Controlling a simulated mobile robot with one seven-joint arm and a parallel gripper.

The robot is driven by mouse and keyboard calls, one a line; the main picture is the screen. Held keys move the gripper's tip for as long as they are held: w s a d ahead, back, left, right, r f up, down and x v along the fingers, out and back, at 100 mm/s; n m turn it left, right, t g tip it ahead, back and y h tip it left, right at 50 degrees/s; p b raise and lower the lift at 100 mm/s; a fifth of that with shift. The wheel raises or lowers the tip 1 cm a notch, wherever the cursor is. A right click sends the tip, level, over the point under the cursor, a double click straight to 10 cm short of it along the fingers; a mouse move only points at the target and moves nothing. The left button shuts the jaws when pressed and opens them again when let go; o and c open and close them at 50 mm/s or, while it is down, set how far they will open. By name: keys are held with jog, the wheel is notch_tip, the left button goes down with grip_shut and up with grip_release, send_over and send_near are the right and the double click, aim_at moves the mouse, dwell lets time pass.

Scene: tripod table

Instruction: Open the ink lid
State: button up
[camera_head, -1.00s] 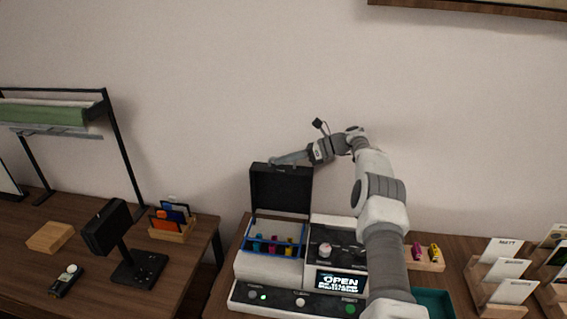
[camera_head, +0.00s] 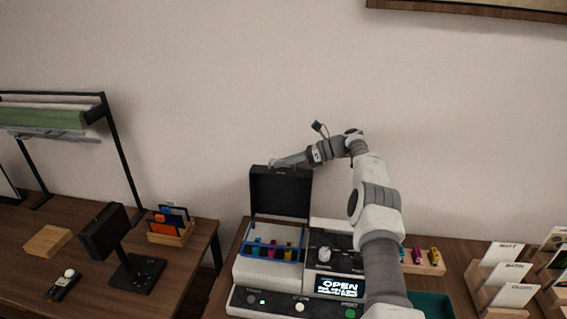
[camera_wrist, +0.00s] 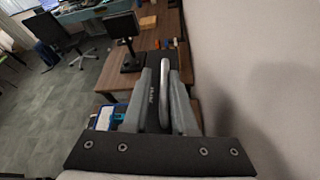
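The ink lid (camera_head: 281,192) is a black panel standing upright, open, at the back of the white and black printer (camera_head: 262,272). Below it, several coloured ink bottles (camera_head: 272,248) show in a blue-rimmed bay. The printer's display (camera_head: 340,287) reads OPEN. My gripper (camera_head: 272,165) is at the lid's top edge, pointing left; whether it touches the lid is unclear. In the wrist view my gripper's fingers (camera_wrist: 163,70) are close together, and a dark surface lies just beyond them. Whether they are fully shut is unclear.
A wooden holder with small coloured cartridges (camera_head: 434,257) and a teal tray (camera_head: 431,305) are right of my arm. Card stands (camera_head: 505,285) are farther right. The left desk (camera_head: 205,240) holds a black stand (camera_head: 136,272) and a card box (camera_head: 170,234). The wall is close behind.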

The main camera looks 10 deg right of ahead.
jog(key=shift+r, duration=0.15)
jog(key=shift+r, duration=0.35)
notch_tip(320, 180, up, 3)
jog(key=s+d+r+b, duration=0.1)
jog(key=s+d+r, duration=0.5)
jog(key=d, duration=0.3)
jog(key=shift+s+d+r, duration=0.3)
jog(key=shift+d+r, duration=0.05)
jog(key=shift+r, duration=0.2)
